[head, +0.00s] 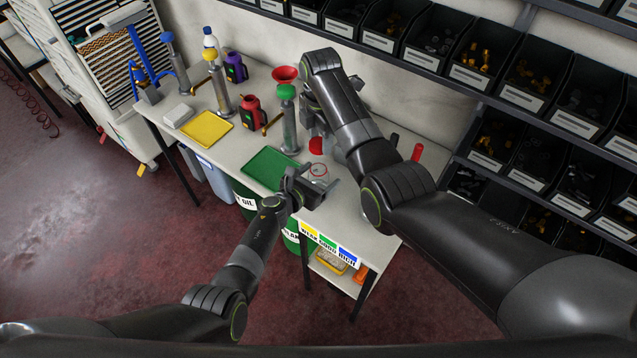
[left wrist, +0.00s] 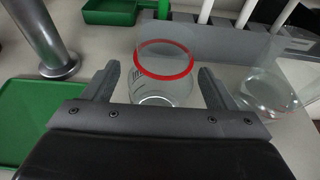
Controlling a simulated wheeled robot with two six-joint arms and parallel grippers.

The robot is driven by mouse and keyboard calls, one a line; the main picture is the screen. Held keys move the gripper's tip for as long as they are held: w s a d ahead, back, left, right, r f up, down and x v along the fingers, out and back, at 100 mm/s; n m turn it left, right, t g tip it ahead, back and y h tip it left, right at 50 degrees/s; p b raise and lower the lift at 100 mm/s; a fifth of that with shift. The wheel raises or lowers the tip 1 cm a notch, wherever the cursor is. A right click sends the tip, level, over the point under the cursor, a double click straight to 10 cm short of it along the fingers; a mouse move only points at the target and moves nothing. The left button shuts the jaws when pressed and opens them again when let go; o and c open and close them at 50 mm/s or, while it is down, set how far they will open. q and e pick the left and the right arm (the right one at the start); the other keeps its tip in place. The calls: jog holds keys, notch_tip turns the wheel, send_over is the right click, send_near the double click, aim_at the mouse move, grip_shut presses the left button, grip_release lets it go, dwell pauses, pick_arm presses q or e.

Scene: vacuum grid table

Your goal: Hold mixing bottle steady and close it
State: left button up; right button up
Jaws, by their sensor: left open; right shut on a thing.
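The mixing bottle (head: 318,170) is a clear vessel with a red ring at its open top, upright on the bench. In the left wrist view, the bottle (left wrist: 165,90) stands between the two fingers of my left gripper (left wrist: 160,85), with a visible gap on each side. In the head view my left gripper (head: 312,183) is open at the bottle's near side. My right gripper (head: 318,136) is above and behind the bottle, shut on a red cap (head: 316,147); its fingers are largely hidden by my arm. The cap is apart from the bottle.
A second clear vessel (left wrist: 270,90) stands right of the bottle in the left wrist view. A green tray (head: 270,168) lies left of the bottle, with a green-topped dispenser (head: 288,120) behind it. A red cylinder (head: 417,152) stands to the right. Parts-bin shelves (head: 490,75) line the back.

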pick_arm(q)
jog(key=c, duration=1.5)
pick_arm(e)
jog(key=shift+f, duration=2.4)
jog(key=shift+f, duration=0.9)
jog(key=shift+f, duration=0.55)
